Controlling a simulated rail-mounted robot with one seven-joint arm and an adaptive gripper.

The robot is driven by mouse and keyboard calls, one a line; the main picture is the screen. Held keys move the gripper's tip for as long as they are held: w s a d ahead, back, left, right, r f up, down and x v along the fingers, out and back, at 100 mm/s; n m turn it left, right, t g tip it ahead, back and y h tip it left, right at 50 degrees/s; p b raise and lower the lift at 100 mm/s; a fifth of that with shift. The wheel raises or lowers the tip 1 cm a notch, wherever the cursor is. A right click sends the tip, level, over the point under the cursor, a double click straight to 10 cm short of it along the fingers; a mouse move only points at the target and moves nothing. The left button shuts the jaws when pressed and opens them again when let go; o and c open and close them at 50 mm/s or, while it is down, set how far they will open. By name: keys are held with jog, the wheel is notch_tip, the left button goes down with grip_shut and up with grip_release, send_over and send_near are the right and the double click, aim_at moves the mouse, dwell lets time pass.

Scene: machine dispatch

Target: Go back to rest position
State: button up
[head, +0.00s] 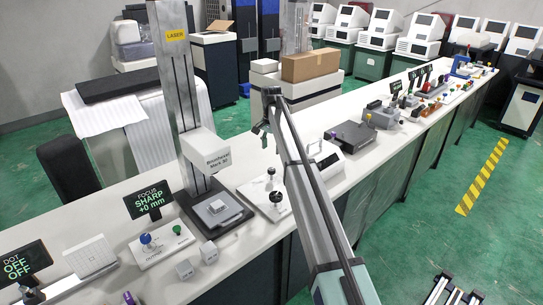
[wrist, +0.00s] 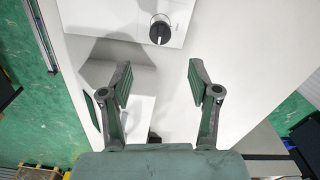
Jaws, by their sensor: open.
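My gripper (wrist: 158,85) is open and empty in the wrist view, its two fingers spread wide above the white bench (wrist: 235,65). In the head view my gripper (head: 262,128) hangs at the end of my raised arm, over the middle of the bench. Nothing is between the fingers. The arm hides part of the bench behind it.
Below the gripper is a white device (head: 323,159); a black knob (wrist: 160,30) shows ahead in the wrist view. The laser column (head: 178,80) stands left of the gripper. Green floor (head: 430,210) right of the bench is mostly clear.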

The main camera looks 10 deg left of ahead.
jog(key=shift+r, duration=0.5)
jog(key=shift+d+f, duration=0.1)
